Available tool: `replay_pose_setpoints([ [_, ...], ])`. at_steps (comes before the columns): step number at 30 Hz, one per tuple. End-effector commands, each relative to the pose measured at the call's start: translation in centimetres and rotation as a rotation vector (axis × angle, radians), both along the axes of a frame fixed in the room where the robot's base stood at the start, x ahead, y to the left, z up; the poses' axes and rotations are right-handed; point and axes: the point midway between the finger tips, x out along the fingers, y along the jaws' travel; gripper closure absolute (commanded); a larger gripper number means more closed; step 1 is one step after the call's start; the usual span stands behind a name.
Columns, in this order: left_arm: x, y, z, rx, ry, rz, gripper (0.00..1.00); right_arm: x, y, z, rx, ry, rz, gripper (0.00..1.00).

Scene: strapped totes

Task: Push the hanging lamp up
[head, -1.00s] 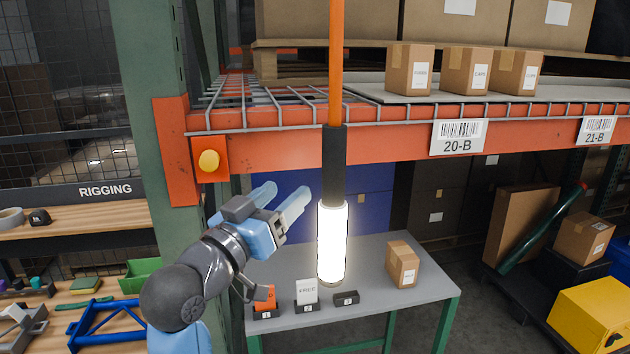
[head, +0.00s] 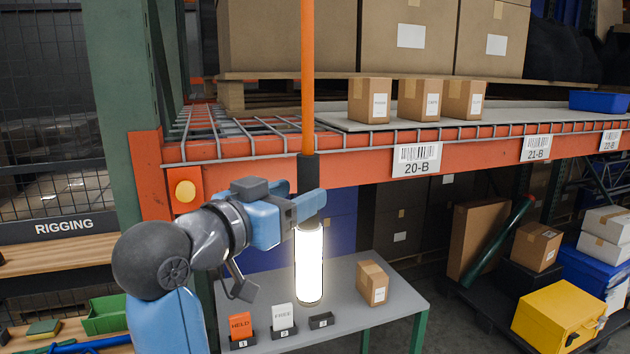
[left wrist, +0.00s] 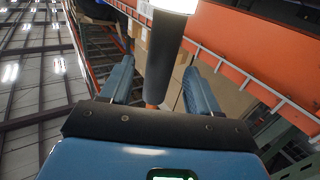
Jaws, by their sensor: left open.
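The hanging lamp (head: 309,262) is a lit white tube with a black handle (head: 308,172) above it, on an orange cord (head: 307,80). It hangs upright over the grey table. My left gripper (head: 306,197) is open at the height of the black handle, its blue fingers reaching to the handle just above the lit tube. In the left wrist view the black handle (left wrist: 163,62) stands between the two open fingers, with a gap on each side. The lit tube shows at the top of that view. My right gripper is not in view.
The grey table (head: 350,290) below holds a small carton (head: 372,283), a red HELD card (head: 240,326) and a white FREE card (head: 283,318) in black holders. Behind the lamp runs an orange shelf beam (head: 350,168) with wire decking and cartons above.

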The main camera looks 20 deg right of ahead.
Motion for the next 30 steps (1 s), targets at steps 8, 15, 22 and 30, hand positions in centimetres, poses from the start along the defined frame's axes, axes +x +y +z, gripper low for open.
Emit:
replay_pose_setpoints([
  [8, 2.3, -3.3, 0.1, 0.001, 0.003, -0.001, 0.39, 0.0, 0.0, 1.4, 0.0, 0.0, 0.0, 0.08],
  [15, 3.2, -4.4, 0.0, 0.0, 0.001, 0.0, 0.39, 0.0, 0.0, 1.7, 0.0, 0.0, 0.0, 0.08],
  [22, 3.3, -4.5, -0.1, 0.0, 0.0, 0.001, 0.39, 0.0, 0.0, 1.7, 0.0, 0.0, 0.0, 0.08],
  [30, 3.3, -4.5, 0.0, 0.0, 0.0, 0.001, 0.7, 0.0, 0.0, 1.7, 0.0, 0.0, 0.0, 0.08],
])
